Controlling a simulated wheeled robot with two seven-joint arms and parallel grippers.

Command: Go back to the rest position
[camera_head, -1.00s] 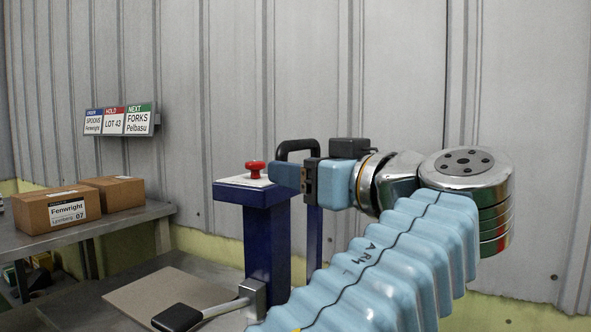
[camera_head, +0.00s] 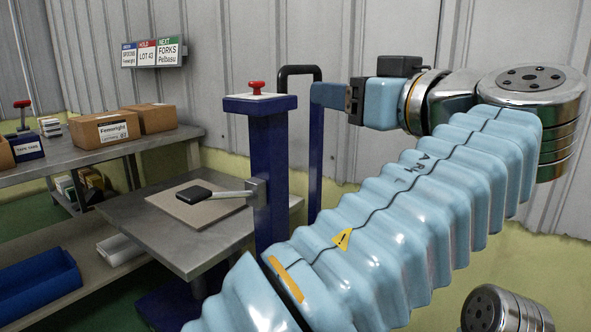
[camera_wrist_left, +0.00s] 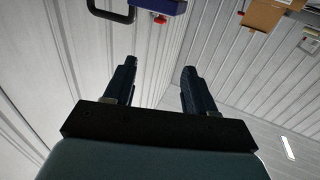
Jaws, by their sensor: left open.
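My left arm runs up through the head view to my left gripper (camera_head: 320,94), which is level with the top of a blue post (camera_head: 270,170), just right of its red button (camera_head: 257,86). In the head view the fingers overlap the black loop handle (camera_head: 299,71); whether they touch it cannot be told. In the left wrist view (camera_wrist_left: 155,85) the two dark fingers stand apart with nothing between them. The post carries a lever with a black grip (camera_head: 194,193) over a tan board (camera_head: 205,206). My right gripper is out of view.
A grey side table (camera_head: 190,252) holds the board. A bench (camera_head: 165,140) at left bears cardboard boxes (camera_head: 104,129). A blue bin (camera_head: 38,285) sits on a lower shelf. The corrugated wall (camera_head: 410,30) with signs (camera_head: 153,53) is behind.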

